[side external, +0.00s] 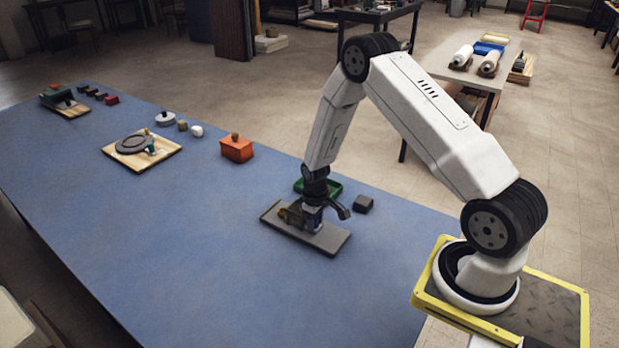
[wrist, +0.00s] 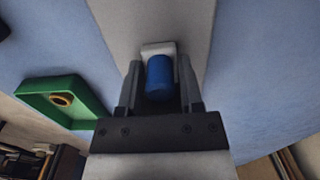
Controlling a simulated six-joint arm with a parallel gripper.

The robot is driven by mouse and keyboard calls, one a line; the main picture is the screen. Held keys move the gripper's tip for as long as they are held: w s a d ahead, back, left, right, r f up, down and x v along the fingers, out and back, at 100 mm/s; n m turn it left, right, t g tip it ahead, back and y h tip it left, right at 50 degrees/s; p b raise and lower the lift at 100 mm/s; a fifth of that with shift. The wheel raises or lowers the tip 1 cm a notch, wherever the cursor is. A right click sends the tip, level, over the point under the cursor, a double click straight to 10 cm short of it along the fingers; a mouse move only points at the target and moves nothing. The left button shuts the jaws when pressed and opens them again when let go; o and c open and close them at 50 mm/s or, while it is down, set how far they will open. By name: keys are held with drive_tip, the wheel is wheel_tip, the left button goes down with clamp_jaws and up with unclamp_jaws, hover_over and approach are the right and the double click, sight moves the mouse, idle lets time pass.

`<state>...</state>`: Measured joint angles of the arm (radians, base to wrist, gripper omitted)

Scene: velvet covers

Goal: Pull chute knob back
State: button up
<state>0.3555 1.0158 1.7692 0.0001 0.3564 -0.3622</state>
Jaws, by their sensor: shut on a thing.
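The chute knob (wrist: 159,78) is a blue cylinder in the wrist view, with a pale block behind it. My gripper (wrist: 159,85) has a finger on each side of the knob and is shut on it. Under it is a long grey chute board (wrist: 120,20), which lies on the blue table. In the side external view my gripper (side external: 312,215) is low over the grey chute board (side external: 325,240). A brownish part (side external: 290,213) stands at the board's left half. The knob is mostly hidden there by my gripper.
A green tray (side external: 330,186) with a brass-coloured ring (wrist: 62,99) and a dark block (side external: 363,204) are close behind the board. An orange lidded box (side external: 236,148) and a wooden board with a grey disc (side external: 135,144) are farther left. The table front is clear.

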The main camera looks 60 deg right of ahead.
sight(337, 240)
drive_tip(key=shift+s, duration=3.65)
drive_tip(key=o, duration=1.2)
drive_tip(key=shift+c, duration=0.2)
wheel_tip(337, 240, up, 7)
